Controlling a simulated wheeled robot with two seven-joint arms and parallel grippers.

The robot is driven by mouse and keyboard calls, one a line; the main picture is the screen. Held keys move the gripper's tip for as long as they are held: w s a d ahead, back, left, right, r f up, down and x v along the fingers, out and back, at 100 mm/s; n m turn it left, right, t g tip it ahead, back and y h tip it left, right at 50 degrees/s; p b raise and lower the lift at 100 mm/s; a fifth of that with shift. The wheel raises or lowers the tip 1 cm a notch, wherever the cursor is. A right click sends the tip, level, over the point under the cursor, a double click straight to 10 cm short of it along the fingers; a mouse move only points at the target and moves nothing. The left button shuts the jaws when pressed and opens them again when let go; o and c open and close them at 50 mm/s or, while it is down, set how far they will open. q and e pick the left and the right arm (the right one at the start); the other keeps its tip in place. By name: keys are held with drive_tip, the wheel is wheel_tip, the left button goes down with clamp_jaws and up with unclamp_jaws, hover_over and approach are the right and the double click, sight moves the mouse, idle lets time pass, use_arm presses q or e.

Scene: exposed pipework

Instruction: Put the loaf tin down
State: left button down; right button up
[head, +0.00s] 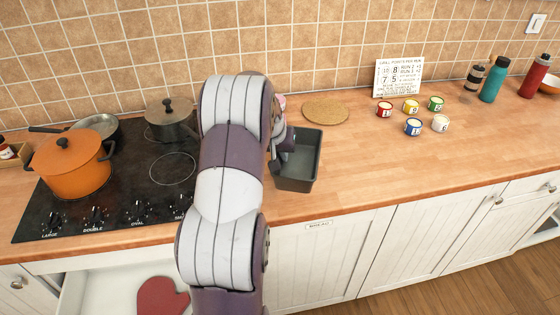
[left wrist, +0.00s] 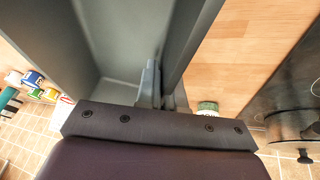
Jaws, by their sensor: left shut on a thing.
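The loaf tin (head: 314,163) is a dark grey, deep rectangular pan, upright and open at the top, in the middle of the head view, over the wooden worktop right of the hob. I cannot tell whether its base touches the worktop. My left gripper (head: 282,143) is at the tin's left side, partly hidden behind my arm. In the left wrist view the gripper's fingers (left wrist: 163,90) are shut on one side wall of the tin (left wrist: 120,35), whose inside looks empty. My right gripper is not in view.
Left is a black hob (head: 110,205) with an orange pot (head: 72,170) and a grey pot (head: 171,118). Behind the tin lies a round cork mat (head: 325,112). Several small tins (head: 413,127) stand further right. The worktop (head: 365,170) right of the loaf tin is clear.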

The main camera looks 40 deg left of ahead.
use_arm(q)
drive_tip(key=a+f, duration=0.1)
drive_tip(key=w+a, duration=0.1)
drive_tip(key=a+f, duration=0.1)
drive_tip(key=shift+w+f, duration=0.3)
drive_tip(key=f, duration=0.3)
drive_tip(key=shift+s+f+p, duration=0.15)
drive_tip(key=shift+s+p, duration=0.05)
drive_tip(key=shift+p, duration=0.15)
drive_tip(key=shift+w+f, duration=0.1)
drive_tip(key=shift+f, duration=0.15)
drive_tip(key=c, duration=1.3)
unclamp_jaws()
drive_tip(key=shift+o, duration=0.2)
drive_tip(key=shift+r, duration=0.15)
